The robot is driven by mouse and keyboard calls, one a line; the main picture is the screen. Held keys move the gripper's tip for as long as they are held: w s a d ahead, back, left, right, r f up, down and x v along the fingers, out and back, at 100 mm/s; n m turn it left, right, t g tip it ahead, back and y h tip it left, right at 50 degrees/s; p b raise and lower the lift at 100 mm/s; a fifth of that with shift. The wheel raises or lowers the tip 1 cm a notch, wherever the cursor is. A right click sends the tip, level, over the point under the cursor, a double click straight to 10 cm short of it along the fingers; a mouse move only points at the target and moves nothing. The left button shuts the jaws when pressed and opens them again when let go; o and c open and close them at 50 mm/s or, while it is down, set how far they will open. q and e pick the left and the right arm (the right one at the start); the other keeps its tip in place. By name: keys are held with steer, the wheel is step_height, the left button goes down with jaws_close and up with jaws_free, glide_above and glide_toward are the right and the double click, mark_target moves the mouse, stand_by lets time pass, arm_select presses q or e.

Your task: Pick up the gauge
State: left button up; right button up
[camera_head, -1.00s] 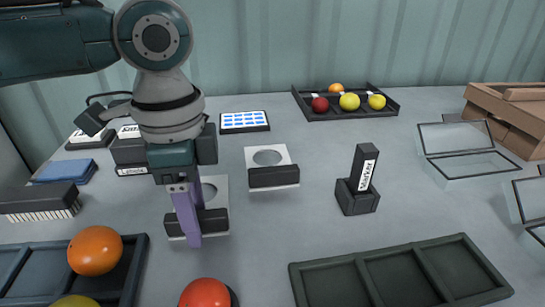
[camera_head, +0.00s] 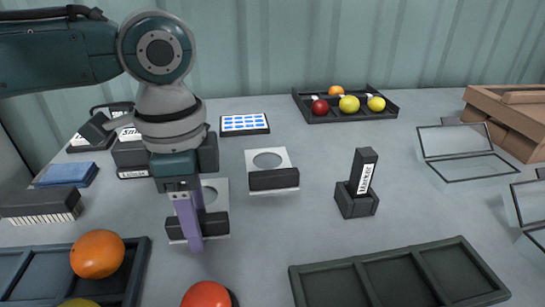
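Two gauges show, each a white plate with a round hole and a black bar handle along its front edge. One gauge (camera_head: 217,193) lies at the left of the table, partly hidden behind my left gripper (camera_head: 192,230). The other gauge (camera_head: 282,159) lies to its right and further back, clear of the gripper. My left gripper points down at the left gauge's black handle. One purple finger crosses in front of the handle and a sliver of the other shows behind it. I cannot tell whether the fingers touch the handle. My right gripper is not in view.
An orange (camera_head: 97,254) sits in a dark tray at the front left; a tomato (camera_head: 206,296) is at the front edge. A marker holder (camera_head: 356,203) stands to the right. An empty compartment tray (camera_head: 395,276) lies front right.

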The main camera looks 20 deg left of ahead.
arm_select(q)
jaws_close()
stand_by(0.3)
stand_by(0.3)
